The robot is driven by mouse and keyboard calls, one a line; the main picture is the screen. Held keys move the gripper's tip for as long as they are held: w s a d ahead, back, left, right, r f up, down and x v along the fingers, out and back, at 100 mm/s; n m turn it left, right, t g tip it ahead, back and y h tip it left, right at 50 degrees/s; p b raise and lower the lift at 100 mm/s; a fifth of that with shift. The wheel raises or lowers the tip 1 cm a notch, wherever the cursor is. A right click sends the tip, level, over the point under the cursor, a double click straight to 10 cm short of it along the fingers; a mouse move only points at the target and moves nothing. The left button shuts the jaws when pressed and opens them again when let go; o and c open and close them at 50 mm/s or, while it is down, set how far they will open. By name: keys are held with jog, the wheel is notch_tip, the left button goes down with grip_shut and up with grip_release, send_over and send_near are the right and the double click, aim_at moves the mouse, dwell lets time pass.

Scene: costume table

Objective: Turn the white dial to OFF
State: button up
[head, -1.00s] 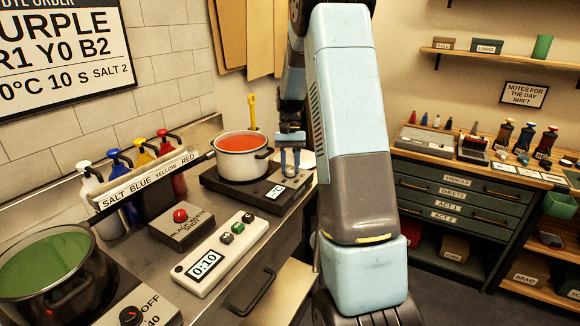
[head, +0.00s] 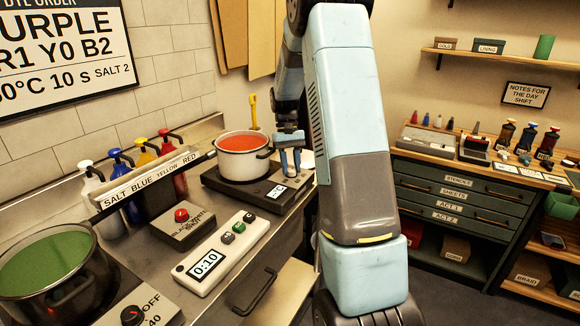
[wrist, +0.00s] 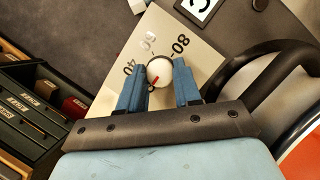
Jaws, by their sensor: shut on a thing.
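The white dial (wrist: 159,72) sits on a pale panel (wrist: 140,45) printed with 40, 60 and 80 in the wrist view. Its red mark points down and slightly left, away from the 60 and toward the palm of my gripper; the lettering there is mostly hidden. My gripper (wrist: 160,82) is shut on the dial, with one blue finger on each side. In the head view my gripper (head: 290,162) is over the hot plate (head: 258,188) at its right part, and the dial cannot be made out there.
A white pot (head: 243,170) of red liquid stands on the hot plate, just left of my gripper; its dark handle (wrist: 255,75) is close in the wrist view. A timer box (head: 222,252) and a black pot (head: 50,290) of green liquid are nearer on the counter.

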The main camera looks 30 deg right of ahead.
jog(key=o, duration=1)
jog(key=shift+o, duration=0.2)
jog(key=v, duration=1.3)
jog(key=shift+w+r, duration=0.15)
jog(key=shift+r, duration=0.15)
